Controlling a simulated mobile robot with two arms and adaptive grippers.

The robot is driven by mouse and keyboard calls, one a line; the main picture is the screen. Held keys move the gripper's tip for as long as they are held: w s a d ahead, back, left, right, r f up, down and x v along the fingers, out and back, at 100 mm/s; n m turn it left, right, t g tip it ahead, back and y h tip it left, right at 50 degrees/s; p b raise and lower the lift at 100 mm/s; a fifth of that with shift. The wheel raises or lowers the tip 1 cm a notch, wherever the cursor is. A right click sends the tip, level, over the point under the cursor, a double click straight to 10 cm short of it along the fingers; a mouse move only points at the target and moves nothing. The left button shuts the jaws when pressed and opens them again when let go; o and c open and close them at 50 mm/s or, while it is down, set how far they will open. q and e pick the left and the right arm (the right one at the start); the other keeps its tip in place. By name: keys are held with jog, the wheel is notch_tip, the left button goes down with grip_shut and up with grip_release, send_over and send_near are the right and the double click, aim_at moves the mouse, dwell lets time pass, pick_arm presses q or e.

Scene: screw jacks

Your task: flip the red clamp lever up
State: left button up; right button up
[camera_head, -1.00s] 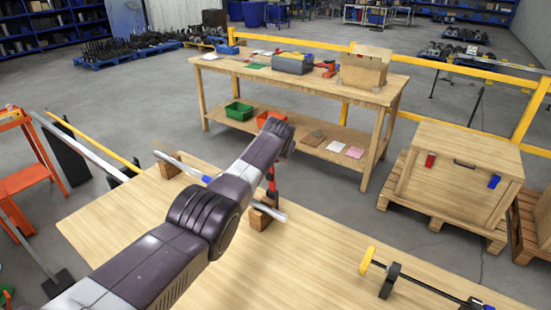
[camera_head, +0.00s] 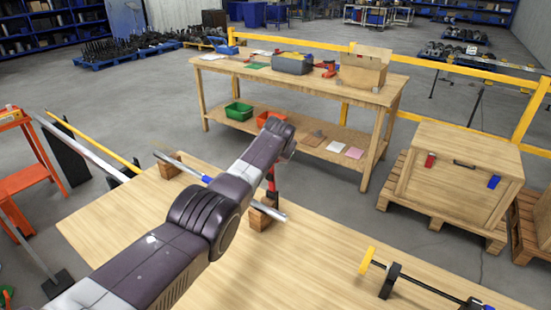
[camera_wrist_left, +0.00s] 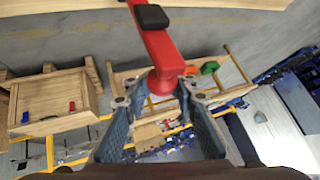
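The red clamp lever (camera_wrist_left: 160,50) fills the upper middle of the left wrist view, with a black pad (camera_wrist_left: 152,17) on it. Its rounded lower end appears between the tips of my left gripper (camera_wrist_left: 155,96). The two fingers are spread apart, and I cannot tell whether either touches the lever. In the head view a short red part (camera_head: 271,181) shows just below the end of my left arm, above a wooden block (camera_head: 261,212) that supports a metal bar (camera_head: 228,190). My left fingers are hidden there. My right gripper is not in view.
A black bar with a yellow end (camera_head: 366,261) lies at the right of the near wooden table (camera_head: 270,275). The table between it and the block is clear. A workbench (camera_head: 310,82) and a wooden crate (camera_head: 455,175) stand beyond.

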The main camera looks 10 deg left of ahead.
pick_arm(q)
jog(key=o, duration=0.5)
jog(key=shift+d+r, duration=0.3)
jog(key=shift+d, duration=0.3)
jog(key=shift+c, duration=0.2)
jog(key=v, duration=1.2)
jog(key=shift+s, duration=0.15)
jog(key=shift+a+f, duration=0.1)
jog(key=shift+f, duration=0.05)
jog(key=shift+c, duration=0.4)
